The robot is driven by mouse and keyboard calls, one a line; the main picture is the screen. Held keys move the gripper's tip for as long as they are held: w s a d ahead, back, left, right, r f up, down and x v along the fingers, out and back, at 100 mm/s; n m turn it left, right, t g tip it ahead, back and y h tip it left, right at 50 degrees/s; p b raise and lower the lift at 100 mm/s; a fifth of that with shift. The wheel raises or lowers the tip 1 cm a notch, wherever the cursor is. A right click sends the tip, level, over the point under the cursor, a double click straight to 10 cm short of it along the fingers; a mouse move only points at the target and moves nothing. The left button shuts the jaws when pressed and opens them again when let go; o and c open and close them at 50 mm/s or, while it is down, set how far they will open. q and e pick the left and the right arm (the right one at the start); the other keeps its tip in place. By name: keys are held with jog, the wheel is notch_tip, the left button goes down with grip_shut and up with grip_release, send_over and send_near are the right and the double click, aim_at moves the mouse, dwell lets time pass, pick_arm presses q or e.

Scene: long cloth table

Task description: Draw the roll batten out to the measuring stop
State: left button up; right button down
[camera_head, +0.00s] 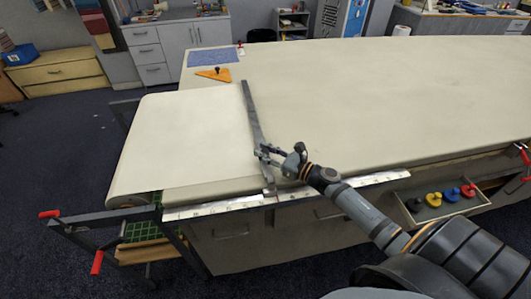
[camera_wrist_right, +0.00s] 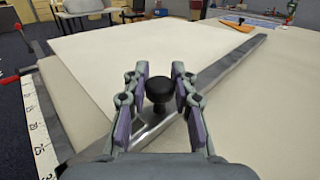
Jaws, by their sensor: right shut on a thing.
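The roll batten (camera_head: 252,112) is a grey metal bar lying across the long table at the right edge of a pale cloth sheet (camera_head: 180,140). In the wrist view the batten (camera_wrist_right: 235,62) runs diagonally, with a black knob (camera_wrist_right: 160,88) standing on it. My right gripper (camera_head: 268,152) is at the batten's near end, shut on the knob, with one finger on each side of it. A white ruler (camera_head: 220,206) runs along the table's front edge. My left gripper is not in view.
The roll stand with red handles (camera_head: 49,213) is at the table's left end. An orange triangle (camera_head: 213,74) and a blue mat (camera_head: 213,56) lie at the far left. A drawer (camera_head: 418,218) holds several coloured knobs. The table right of the batten is clear.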

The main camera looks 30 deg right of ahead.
dwell(0.3)
jog(key=c, duration=1.1)
grip_release()
jog(key=shift+s, duration=0.1)
jog(key=v, duration=1)
jog(key=shift+s, duration=0.15)
jog(key=shift+v, duration=0.8)
jog(key=shift+d, duration=0.1)
